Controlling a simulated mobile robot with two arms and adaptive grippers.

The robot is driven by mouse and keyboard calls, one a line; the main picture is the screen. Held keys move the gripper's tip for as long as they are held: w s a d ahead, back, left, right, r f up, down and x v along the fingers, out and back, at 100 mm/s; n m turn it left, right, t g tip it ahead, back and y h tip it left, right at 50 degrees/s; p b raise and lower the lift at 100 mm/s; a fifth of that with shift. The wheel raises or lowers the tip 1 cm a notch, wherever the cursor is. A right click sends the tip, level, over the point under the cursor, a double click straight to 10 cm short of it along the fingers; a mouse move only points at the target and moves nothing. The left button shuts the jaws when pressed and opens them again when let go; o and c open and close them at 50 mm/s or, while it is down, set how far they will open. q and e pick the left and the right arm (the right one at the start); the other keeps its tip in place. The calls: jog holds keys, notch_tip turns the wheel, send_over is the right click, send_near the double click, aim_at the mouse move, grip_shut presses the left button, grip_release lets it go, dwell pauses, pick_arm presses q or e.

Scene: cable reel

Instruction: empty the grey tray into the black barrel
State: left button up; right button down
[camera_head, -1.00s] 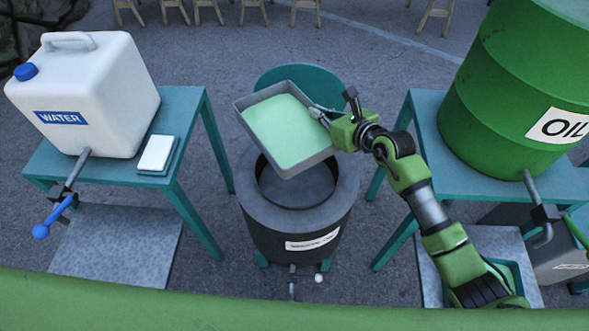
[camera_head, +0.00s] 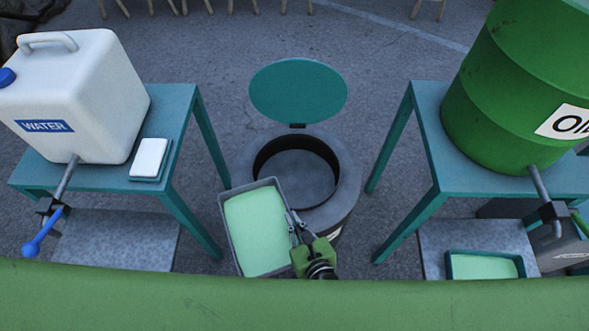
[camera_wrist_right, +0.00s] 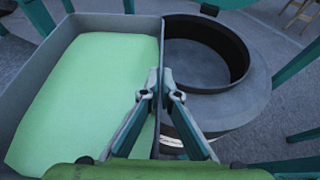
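The grey tray (camera_head: 227,236) holds a flat light green fill and is in front of and left of the black barrel (camera_head: 346,182). In the head view it overlaps the barrel's near left rim. My right gripper (camera_head: 295,224) is shut on the tray's right wall. The right wrist view shows both fingertips (camera_wrist_right: 160,86) at that wall, with the tray (camera_wrist_right: 48,60) to the left and the barrel's opening (camera_wrist_right: 205,62) to the right. The barrel is open, its teal lid (camera_head: 298,92) raised behind it. The barrel's inside looks dark and grey. My left gripper is not in view.
A teal table with a white water canister (camera_head: 75,95) and a small white block (camera_head: 149,158) stands left. A teal table with a green oil drum (camera_head: 510,90) stands right. Below it is a teal tray (camera_head: 452,266) with light green inside.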

jog(key=shift+s+a+f, duration=0.1)
jog(key=shift+s+f, duration=0.1)
jog(key=shift+s, duration=0.25)
jog(key=shift+s+f, duration=0.15)
jog(key=shift+s, duration=0.3)
jog(key=shift+w+r, duration=0.1)
jog(key=shift+w+d+m+p, duration=0.2)
jog(key=shift+d+m+p, duration=0.2)
jog(key=shift+p, duration=0.1)
jog(key=shift+w+d+r+m+g+y+p, duration=0.2)
jog(key=shift+w+d+r+m+g+p, duration=0.15)
jog(key=shift+w+g+p, duration=0.2)
jog(key=shift+w+d+r+m+g+y+p, duration=0.25)
jog(key=shift+w+d+m+g+p, duration=0.1)
jog(key=shift+w+g+p, duration=0.15)
jog(key=shift+w+d+f+m+g+y+b, duration=0.25)
jog(key=shift+w+d+f+m+g+b, duration=0.1)
jog(key=shift+w+d+m+g+b, duration=0.15)
jog(key=shift+w, duration=0.15)
jog(key=shift+w+d+r+m+g+y, duration=0.4)
jog(key=shift+w+d+r+m+g, duration=0.15)
jog(key=shift+w+d, duration=0.2)
